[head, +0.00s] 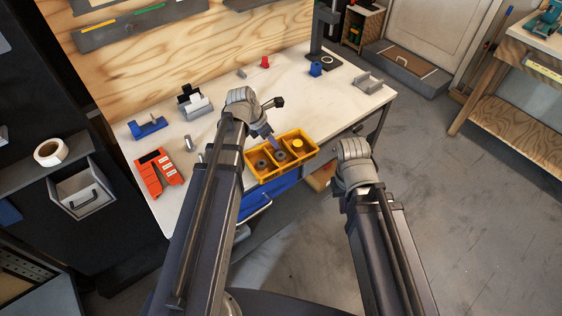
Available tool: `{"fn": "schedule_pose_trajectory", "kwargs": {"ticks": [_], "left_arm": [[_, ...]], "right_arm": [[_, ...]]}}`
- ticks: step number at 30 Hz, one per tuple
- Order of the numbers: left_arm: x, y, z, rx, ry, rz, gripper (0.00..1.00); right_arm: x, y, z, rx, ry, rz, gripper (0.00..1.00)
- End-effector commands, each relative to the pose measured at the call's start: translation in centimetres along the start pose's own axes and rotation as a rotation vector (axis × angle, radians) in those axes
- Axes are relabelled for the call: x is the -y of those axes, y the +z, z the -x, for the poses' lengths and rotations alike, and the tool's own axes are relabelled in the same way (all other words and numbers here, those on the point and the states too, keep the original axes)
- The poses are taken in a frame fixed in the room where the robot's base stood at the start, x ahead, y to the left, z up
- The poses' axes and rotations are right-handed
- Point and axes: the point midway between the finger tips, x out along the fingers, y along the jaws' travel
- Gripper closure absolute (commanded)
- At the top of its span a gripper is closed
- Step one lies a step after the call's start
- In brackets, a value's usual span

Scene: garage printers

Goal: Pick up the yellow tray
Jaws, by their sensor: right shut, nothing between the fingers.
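The yellow tray (305,155) is on the front edge of the white workbench, partly beyond my left forearm. It has compartments with several dark round parts and a yellow piece inside. My left gripper (279,147) points down into the tray near a divider. Its fingertips are too small to tell whether they are open or touching the tray. My right arm's wrist shows to the right of the tray, off the bench edge. My right gripper's fingers are hidden behind it.
The bench (300,85) also holds an orange-red bin (150,178), a blue part (148,128), a red piece (264,62), a blue piece (316,69) and a grey bracket (368,83). A blue drawer front (272,187) is below the tray. Open floor (455,210) lies to the right.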

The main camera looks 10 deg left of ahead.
Motion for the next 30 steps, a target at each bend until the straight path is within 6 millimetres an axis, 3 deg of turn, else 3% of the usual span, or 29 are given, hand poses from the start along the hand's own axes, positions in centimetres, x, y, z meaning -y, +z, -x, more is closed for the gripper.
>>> {"fn": "schedule_pose_trajectory", "kwargs": {"ticks": [7, 18, 30], "left_arm": [[0.02, 0.05, -0.05, 0.0, 0.0, 0.0, 0.61], [0.03, 0.04, -0.05, 0.0, 0.0, 0.0, 1.0], [0.03, 0.03, -0.05, 0.0, 0.0, 0.0, 1.0]], "right_arm": [[0.0, 0.0, -0.03, 0.0, 0.0, 0.0, 1.0], [0.0, 0.0, -0.03, 0.0, 0.0, 0.0, 1.0], [0.0, 0.0, -0.03, 0.0, 0.0, 0.0, 1.0]]}}
